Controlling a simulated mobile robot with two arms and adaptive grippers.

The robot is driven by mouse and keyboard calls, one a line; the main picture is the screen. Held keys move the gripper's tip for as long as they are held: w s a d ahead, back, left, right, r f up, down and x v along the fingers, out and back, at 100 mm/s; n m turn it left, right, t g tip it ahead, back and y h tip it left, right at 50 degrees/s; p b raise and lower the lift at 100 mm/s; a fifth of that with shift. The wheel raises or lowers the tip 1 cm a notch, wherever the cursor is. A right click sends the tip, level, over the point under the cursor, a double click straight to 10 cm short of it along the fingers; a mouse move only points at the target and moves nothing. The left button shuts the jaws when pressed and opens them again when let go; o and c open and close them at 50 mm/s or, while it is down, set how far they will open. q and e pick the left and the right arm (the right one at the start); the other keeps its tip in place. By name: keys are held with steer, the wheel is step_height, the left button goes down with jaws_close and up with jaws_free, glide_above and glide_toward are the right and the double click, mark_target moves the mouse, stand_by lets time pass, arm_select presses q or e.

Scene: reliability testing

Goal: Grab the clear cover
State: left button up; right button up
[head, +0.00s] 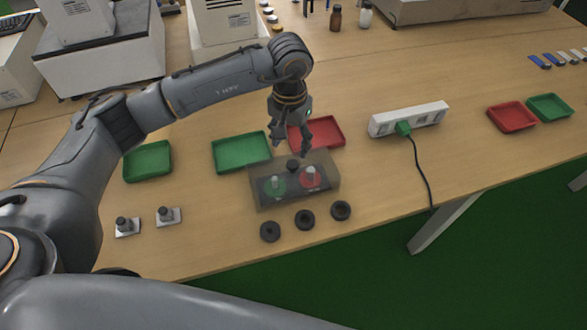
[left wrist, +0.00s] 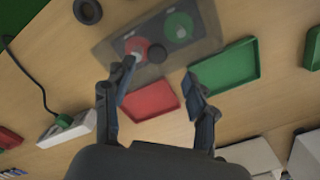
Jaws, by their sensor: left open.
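The clear cover (head: 327,165) is a see-through box standing over a dark base with a green disc (head: 272,186) and a red disc (head: 311,177). A black knob (head: 293,165) shows at the cover's back middle. My left gripper (head: 291,148) is open and empty, pointing down near the knob at the cover's back edge. In the left wrist view, the cover (left wrist: 205,20) lies beyond the open fingers (left wrist: 160,85), with the black knob (left wrist: 157,53) between and past them. I cannot tell whether a finger touches the cover. My right gripper is not in view.
A green tray (head: 241,165) and a red tray (head: 338,132) lie behind the cover. Several black rings, one being (head: 304,220), lie in front. A white power strip (head: 385,124) with a green plug is to the right. Two small posts on plates (head: 168,221) stand at left.

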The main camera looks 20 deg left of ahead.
mark_target(293, 164)
arm_select(q)
step_height(293, 164, down, 3)
steer(key=shift+w, duration=0.1)
steer(key=f+p, duration=0.2)
steer(key=f, duration=0.1)
steer(key=shift+w+d, duration=0.1)
steer(key=shift+d, duration=0.1)
step_height(293, 164, down, 2)
steer(key=shift+w+f+p, duration=0.1)
steer(key=shift+f+p, duration=0.15)
steer(key=shift+p, duration=0.15)
steer(key=shift+f, duration=0.4)
steer(key=shift+c, duration=0.6)
jaws_close()
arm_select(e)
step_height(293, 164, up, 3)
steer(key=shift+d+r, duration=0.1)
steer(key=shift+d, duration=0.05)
